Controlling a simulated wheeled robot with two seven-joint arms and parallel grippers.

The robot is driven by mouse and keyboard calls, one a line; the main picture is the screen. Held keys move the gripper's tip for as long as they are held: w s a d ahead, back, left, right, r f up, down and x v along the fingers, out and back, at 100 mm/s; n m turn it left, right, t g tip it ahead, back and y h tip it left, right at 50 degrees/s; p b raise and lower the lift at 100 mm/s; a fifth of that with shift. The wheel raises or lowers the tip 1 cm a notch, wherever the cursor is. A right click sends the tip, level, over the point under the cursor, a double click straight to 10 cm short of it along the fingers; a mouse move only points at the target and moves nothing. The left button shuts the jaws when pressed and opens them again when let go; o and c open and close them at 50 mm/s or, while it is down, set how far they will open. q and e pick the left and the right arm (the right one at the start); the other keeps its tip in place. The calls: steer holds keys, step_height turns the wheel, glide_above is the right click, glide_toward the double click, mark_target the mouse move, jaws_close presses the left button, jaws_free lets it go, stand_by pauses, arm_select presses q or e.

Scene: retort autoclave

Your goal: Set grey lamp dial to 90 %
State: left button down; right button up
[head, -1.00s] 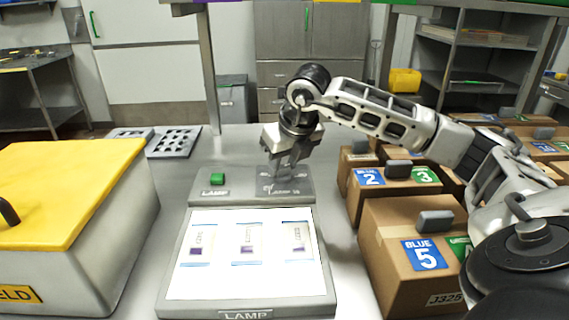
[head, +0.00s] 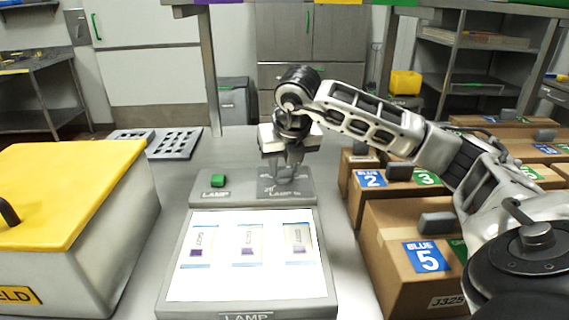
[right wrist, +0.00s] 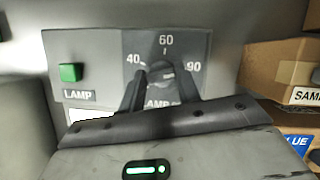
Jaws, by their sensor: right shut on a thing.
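The grey lamp dial (right wrist: 162,71) is a round knob on the lamp's control panel, with 40, 60 and 90 printed around it. A pale mark on the knob appears to point right, towards the 90 side; its exact setting is hard to tell. My right gripper (right wrist: 160,82) is shut on the knob, one finger on each side. In the head view my right gripper (head: 284,176) points down onto the panel, and the knob is largely hidden between its fingers. My left gripper is not in view.
The lamp (head: 176,290) has a lit white top bearing several labelled slides. A green button (head: 217,181) sits left on its panel. Cardboard boxes (head: 395,215) stand close on the right, a yellow-lidded bin (head: 70,190) on the left. A perforated rack (head: 174,142) lies behind.

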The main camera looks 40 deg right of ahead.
steer(key=o, duration=1)
steer(key=p+v, duration=0.2)
steer(key=v, duration=1.4)
steer(key=shift+w, duration=0.1)
